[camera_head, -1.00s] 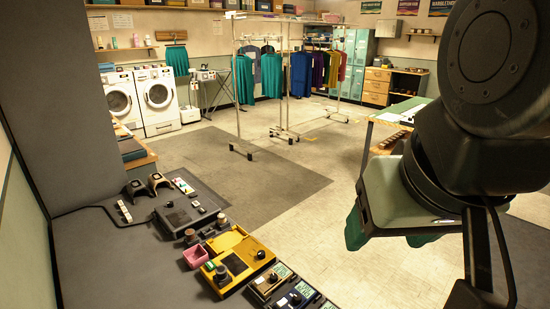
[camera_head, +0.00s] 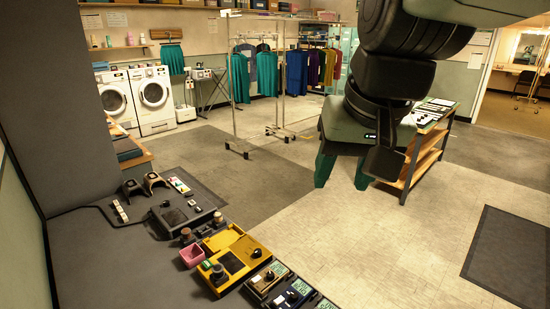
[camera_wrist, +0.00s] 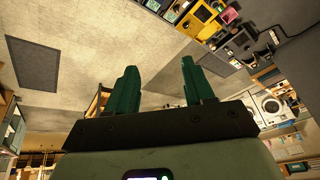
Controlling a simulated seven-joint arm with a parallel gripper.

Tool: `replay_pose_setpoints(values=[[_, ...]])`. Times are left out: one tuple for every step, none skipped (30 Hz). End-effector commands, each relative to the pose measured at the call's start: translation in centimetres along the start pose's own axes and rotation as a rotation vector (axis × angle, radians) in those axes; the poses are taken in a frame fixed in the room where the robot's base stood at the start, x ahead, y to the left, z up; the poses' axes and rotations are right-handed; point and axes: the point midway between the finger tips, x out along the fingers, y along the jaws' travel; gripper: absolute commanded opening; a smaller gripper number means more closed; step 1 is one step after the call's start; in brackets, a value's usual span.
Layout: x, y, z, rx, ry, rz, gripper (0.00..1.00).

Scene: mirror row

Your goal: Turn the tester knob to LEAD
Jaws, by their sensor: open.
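Small testers with green-white screens and black knobs stand in a row at the bottom edge of the head view: one tan-framed (camera_head: 268,280), one blue-framed (camera_head: 293,292), and one (camera_head: 322,303) cut by the frame edge. Their lettering is too small to read, so I cannot tell which has LEAD or where its knob points. My gripper (camera_head: 342,178) hangs over the floor, to the right of and well away from the bench, with green fingers pointing down. In the wrist view my gripper (camera_wrist: 158,72) is open, with nothing between its fingers.
A yellow device (camera_head: 233,250), a pink box (camera_head: 192,256) and a dark unit (camera_head: 182,214) crowd the grey bench (camera_head: 90,270) beside the testers. A wooden shelf table (camera_head: 425,155) stands behind my gripper. The floor between is clear.

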Motion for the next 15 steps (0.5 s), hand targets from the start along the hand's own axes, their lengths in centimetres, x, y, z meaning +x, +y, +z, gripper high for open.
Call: replay_pose_setpoints(values=[[1.4,-0.6,-1.9,0.006,-0.032,-0.01,0.52],[2.1,-0.8,-3.0,0.013,-0.047,-0.015,0.52],[3.2,-1.3,-4.4,0.019,-0.066,-0.02,0.52],[4.1,-1.6,-5.4,0.025,-0.08,-0.023,0.52],[5.0,-1.9,-6.3,0.031,-0.094,-0.026,0.52],[6.4,-2.3,-7.5,0.037,-0.113,-0.028,0.52],[7.5,-2.7,-8.4,0.04,-0.127,-0.028,0.52],[8.6,-3.1,-9.3,0.044,-0.14,-0.029,0.52],[10.2,-3.5,-10.3,0.049,-0.158,-0.027,0.52],[11.5,-3.9,-11.0,0.051,-0.171,-0.025,0.52],[12.8,-4.3,-11.7,0.054,-0.184,-0.023,0.52],[14.7,-4.9,-12.5,0.057,-0.201,-0.018,0.52],[16.1,-5.3,-13.1,0.058,-0.214,-0.013,0.52],[17.6,-5.7,-13.6,0.06,-0.226,-0.009,0.52],[19.6,-6.3,-14.1,0.06,-0.243,-0.002,0.52]])
